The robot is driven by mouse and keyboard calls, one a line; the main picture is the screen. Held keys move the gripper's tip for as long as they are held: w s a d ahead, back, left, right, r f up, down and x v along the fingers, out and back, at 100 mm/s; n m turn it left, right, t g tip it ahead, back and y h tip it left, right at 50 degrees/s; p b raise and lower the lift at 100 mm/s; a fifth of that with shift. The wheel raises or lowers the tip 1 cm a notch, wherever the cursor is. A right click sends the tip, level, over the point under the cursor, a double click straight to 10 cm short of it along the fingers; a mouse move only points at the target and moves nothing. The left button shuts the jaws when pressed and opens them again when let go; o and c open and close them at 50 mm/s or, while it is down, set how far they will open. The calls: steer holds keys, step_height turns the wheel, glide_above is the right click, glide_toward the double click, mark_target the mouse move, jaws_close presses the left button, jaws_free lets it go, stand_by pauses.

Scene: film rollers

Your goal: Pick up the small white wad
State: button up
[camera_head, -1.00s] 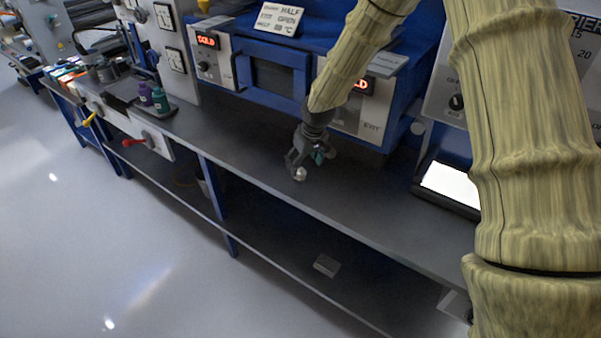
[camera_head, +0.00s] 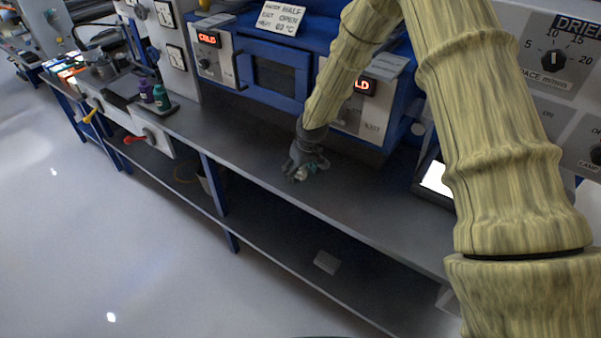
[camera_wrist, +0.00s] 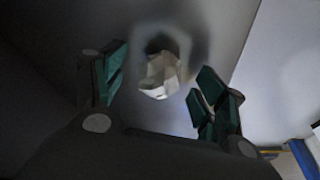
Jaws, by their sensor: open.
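The small white wad (camera_wrist: 159,78) is a crumpled pale lump on the dark grey bench top. In the wrist view it lies between and a little beyond the green-padded fingers of my gripper (camera_wrist: 155,92), which are apart, with a gap on each side of it. In the head view my gripper (camera_head: 297,173) is low over the bench near its front edge. The wad (camera_head: 304,172) shows only as a small light patch by the fingertips there, partly hidden by them.
The bench top (camera_head: 250,150) is clear around my gripper. A blue oven-like machine (camera_head: 272,75) stands behind it. A bright-screened tablet (camera_head: 437,180) lies to the right. Purple and green bottles (camera_head: 160,97) stand on a tray at the left. A small grey box (camera_head: 326,262) sits on the lower shelf.

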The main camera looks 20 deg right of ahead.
steer(key=shift+w+f, duration=0.1)
steer(key=c, duration=0.5)
steer(key=shift+c, duration=1.1)
